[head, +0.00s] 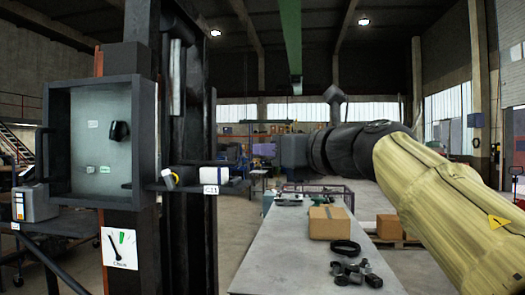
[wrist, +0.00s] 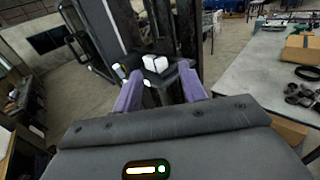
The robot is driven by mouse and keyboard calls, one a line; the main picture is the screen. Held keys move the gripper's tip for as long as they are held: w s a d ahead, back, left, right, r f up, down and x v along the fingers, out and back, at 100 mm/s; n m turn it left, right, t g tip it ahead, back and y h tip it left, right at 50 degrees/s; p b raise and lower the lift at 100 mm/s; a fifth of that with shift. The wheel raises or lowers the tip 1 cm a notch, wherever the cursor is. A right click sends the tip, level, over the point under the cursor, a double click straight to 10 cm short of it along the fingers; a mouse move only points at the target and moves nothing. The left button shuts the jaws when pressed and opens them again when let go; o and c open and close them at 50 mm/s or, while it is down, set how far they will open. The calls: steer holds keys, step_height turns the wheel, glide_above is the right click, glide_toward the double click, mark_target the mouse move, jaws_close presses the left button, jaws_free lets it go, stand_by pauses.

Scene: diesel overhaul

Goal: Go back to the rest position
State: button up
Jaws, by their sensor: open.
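My gripper (wrist: 160,74) is open, with its two purple fingers apart and nothing between them. In the wrist view, a white block (wrist: 155,63) on a small dark shelf shows beyond the gap between the fingers. In the head view, my arm reaches in from the right, and its dark end (head: 293,150) is raised above the far part of the grey table.
A dark post with an open box (head: 143,130) stands at left. Its shelf (head: 236,187) holds the white block and a small white-and-yellow piece (head: 169,178). The grey table (head: 285,255) carries a cardboard box (head: 329,222), a black ring (head: 345,247) and dark metal parts (head: 355,273).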

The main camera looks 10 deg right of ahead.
steer(key=w+d+f+m+g+h, duration=0.1)
steer(key=w+d+f+m+h, duration=0.15)
steer(key=f+m, duration=0.75)
steer(key=w+d+f+m+g+h, duration=0.1)
steer(key=w+d+f+m+h, duration=0.15)
steer(key=f+m, duration=0.75)
steer(key=w+d+f+m+h, duration=0.25)
steer(key=f+m, duration=0.55)
steer(key=f, duration=0.4)
steer(key=s+a+f+m+g, duration=0.1)
steer(key=s+f+m+g, duration=0.4)
steer(key=s+f, duration=0.5)
steer(key=s+a+f+m+g, duration=0.1)
steer(key=s+f+m+g, duration=0.5)
steer(key=s+f, duration=0.5)
step_height(320, 180, down, 5)
steer(key=m+h, duration=0.1)
steer(key=m, duration=0.1)
steer(key=shift+s+a+f+m, duration=0.2)
steer(key=shift+s+a+m, duration=0.05)
steer(key=shift+a+m, duration=0.05)
